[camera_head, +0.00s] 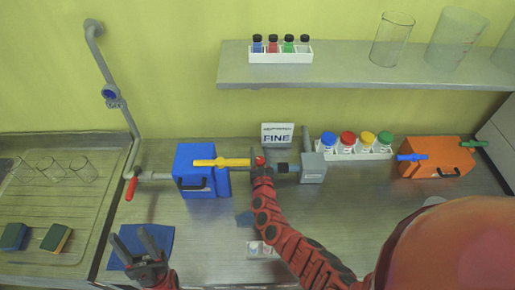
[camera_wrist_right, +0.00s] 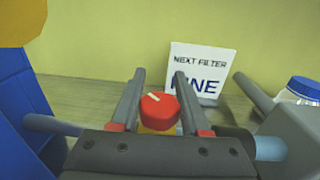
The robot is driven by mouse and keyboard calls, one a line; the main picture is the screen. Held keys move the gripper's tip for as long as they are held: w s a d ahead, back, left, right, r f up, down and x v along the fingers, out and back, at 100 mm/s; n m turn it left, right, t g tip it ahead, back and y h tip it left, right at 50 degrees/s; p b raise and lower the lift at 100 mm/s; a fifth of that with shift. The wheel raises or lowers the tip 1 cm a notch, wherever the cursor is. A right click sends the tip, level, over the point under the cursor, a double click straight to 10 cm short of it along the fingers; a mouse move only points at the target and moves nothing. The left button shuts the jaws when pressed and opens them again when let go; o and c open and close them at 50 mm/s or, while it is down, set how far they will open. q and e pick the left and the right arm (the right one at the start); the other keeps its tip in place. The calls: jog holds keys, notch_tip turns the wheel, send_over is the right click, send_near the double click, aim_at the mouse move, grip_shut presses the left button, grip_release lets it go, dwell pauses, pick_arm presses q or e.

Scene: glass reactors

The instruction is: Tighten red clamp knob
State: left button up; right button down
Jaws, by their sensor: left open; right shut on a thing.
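The red clamp knob (camera_wrist_right: 160,111) is round with a white mark on its top. In the right wrist view it sits between the two fingers of my right gripper (camera_wrist_right: 159,105), which is shut on it. In the head view only a little of the red knob (camera_head: 260,160) shows above my right gripper (camera_head: 261,171). The knob is at the pipe line between the blue box (camera_head: 196,171) and the grey block (camera_head: 313,168). My left gripper (camera_head: 142,243) is open and empty over the blue cloth at the lower left.
A sign reading "FINE" (camera_head: 277,133) stands behind the knob. A rack of colored-lid jars (camera_head: 353,154) and an orange box (camera_head: 436,157) are to the right. A sink with glasses (camera_head: 55,170) is at the left. A shelf (camera_head: 365,70) hangs above.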

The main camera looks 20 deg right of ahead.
jog(key=shift+s+d+m+g+h, duration=0.15)
jog(key=shift+m+g+h, duration=0.35)
jog(key=shift+m+h, duration=0.75)
jog(key=shift+d+f+h, duration=0.1)
jog(key=shift+h, duration=0.35)
jog(key=shift+c, duration=1.9)
grip_release()
jog(key=shift+s, duration=0.1)
jog(key=b+v, duration=0.4)
jog(key=v, duration=1.3)
jog(key=shift+r, duration=0.25)
jog(key=shift+s, duration=0.1)
